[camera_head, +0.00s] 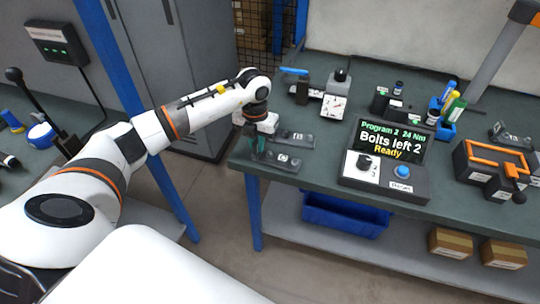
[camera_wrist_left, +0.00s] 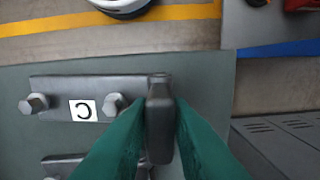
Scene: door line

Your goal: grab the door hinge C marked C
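Door hinge C (camera_wrist_left: 84,110) is a flat grey plate with a white label reading C and a bolt head at each side of the label. It lies on the green bench top near its front left corner, and it also shows in the head view (camera_head: 281,162). My left gripper (camera_wrist_left: 160,110) points down at the hinge's dark upright knuckle (camera_wrist_left: 160,125). Its green fingers lie along both sides of the knuckle, with no clear gap. In the head view the left gripper (camera_head: 257,146) partly hides that end of the hinge. My right gripper is not in view.
A second hinge (camera_head: 293,138) lies just behind hinge C. A control box (camera_head: 385,175) reading "Bolts left 2, Ready" stands to the right. A dial gauge (camera_head: 334,106) stands behind, and a black and orange holder (camera_head: 488,158) sits far right. A blue bin (camera_head: 345,217) is below.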

